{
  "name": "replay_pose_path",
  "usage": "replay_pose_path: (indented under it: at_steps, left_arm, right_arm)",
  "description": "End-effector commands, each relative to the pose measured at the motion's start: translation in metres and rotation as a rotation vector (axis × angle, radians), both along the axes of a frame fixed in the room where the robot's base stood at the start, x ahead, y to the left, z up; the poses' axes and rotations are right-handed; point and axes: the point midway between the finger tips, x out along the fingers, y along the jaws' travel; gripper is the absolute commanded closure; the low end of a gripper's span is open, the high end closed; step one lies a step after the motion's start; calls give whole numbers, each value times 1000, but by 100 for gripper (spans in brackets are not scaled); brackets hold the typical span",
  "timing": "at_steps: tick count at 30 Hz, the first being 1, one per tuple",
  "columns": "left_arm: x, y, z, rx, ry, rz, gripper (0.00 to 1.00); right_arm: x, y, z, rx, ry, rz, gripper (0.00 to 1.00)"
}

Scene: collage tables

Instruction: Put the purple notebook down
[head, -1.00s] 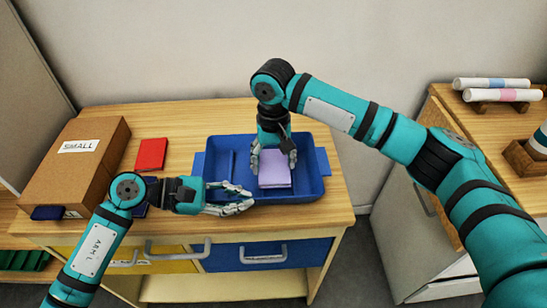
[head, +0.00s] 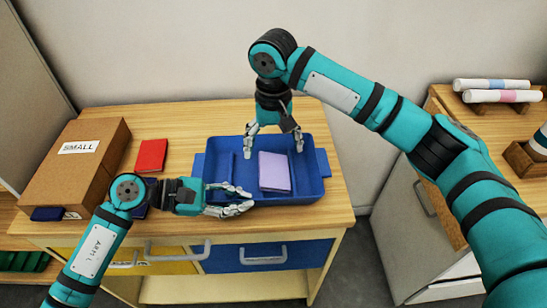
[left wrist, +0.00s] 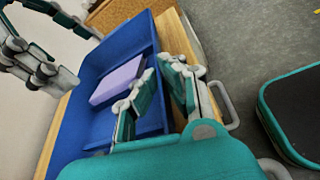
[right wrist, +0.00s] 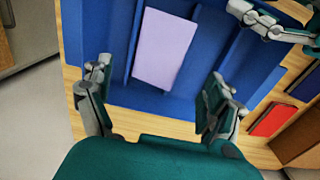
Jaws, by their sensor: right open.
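The purple notebook (head: 274,171) lies flat in the blue tray (head: 312,195), in the compartment right of the divider. It also shows in the right wrist view (right wrist: 165,48) and the left wrist view (left wrist: 117,80). My right gripper (head: 272,147) is open above the tray, its fingers apart on either side of the notebook and not touching it. My left gripper (head: 246,199) is at the tray's front wall. In the left wrist view its fingers are fairly close together, one on each side of the wall; whether they grip it is unclear.
A red notebook (head: 151,155) lies on the wooden table left of the tray. A dark blue item (head: 141,211) is partly hidden by my left arm. A cardboard box marked SMALL (head: 92,165) stands at the left. Drawers with handles (head: 263,255) are below.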

Motion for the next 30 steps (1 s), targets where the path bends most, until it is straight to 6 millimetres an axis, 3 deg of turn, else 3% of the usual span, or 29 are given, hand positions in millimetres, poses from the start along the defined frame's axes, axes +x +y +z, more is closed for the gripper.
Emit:
replay_pose_path:
  at_steps: [3, 9, 13, 22, 27, 30]
  left_arm:
    - [0, 0, 0, -1, 0, 1, 100]
    - [0, 0, 0, -1, 0, 0, 100]
    - [0, 0, 0, -1, 0, 0, 100]
    - [0, 0, 0, -1, -1, -1, 100]
    - [0, 0, 0, -1, 0, 0, 74]
    - [0, 0, 0, -1, 0, 0, 67]
  right_arm:
    - [0, 1, 28, 2, -1, 1, 11]
    - [0, 1, 59, 0, 0, 1, 11]
    - [0, 0, 69, -1, 1, 0, 11]
    - [0, 0, 71, -1, 1, 0, 11]
    - [0, 0, 71, -1, 1, 0, 11]
    - [0, 0, 70, -1, 1, 0, 11]
